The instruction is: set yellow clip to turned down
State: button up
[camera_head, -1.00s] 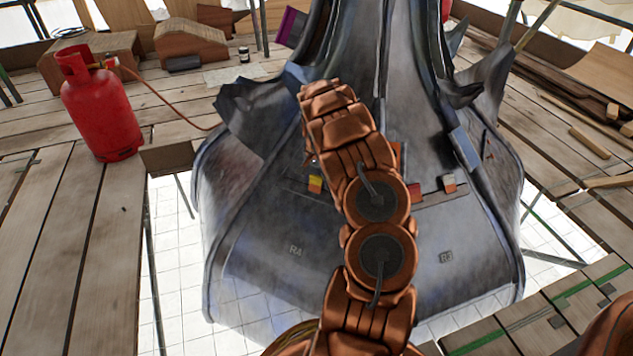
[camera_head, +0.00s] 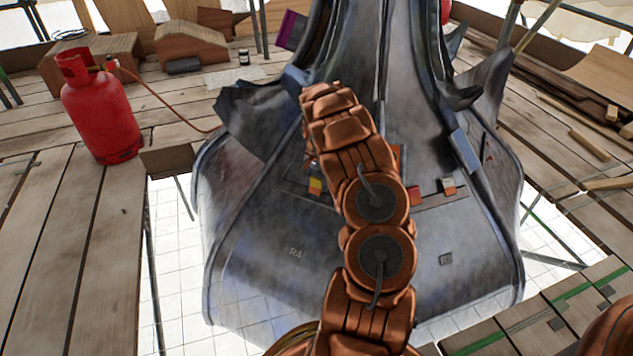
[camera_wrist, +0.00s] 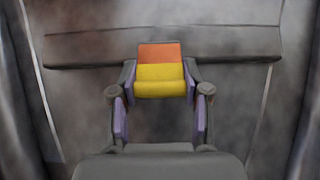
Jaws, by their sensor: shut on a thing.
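The yellow clip (camera_wrist: 160,80) is in the middle of the wrist view, with an orange part (camera_wrist: 160,53) directly above its yellow part. My gripper (camera_wrist: 160,98) has one finger at each side of the clip, with purple inner pads, and is shut on it. In the head view a small yellow and orange clip (camera_head: 315,186) shows on the grey spire's sloping face, just left of my arm. My gripper is mostly hidden behind the arm there.
The grey spire (camera_head: 262,255) fills the middle. A red clip (camera_head: 414,196) and a pale-and-orange clip (camera_head: 448,186) sit right of my arm. A red gas cylinder (camera_head: 102,110) stands on planks at left. Open gaps surround the spire's base.

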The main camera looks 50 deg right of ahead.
jog(key=shift+w+r+p, duration=0.35)
jog(key=shift+w+p, duration=0.05)
jog(key=shift+p, duration=0.2)
jog(key=shift+y+p, duration=0.3)
jog(key=shift+p, duration=0.05)
jog(key=shift+w+p, duration=0.2)
jog(key=shift+p, duration=0.35)
jog(key=shift+w+d+f+y+p, duration=0.1)
jog(key=shift+d+f+y+p, duration=0.15)
jog(key=shift+y+p, duration=0.75)
jog(key=shift+s+d+f+g+p, duration=0.2)
jog(key=shift+f+g+p, duration=0.1)
jog(key=shift+g+p, duration=0.15)
jog(key=o, duration=1)
jog(key=shift+s+f, duration=0.1)
jog(key=shift+o, duration=0.7)
jog(key=shift+s, duration=0.2)
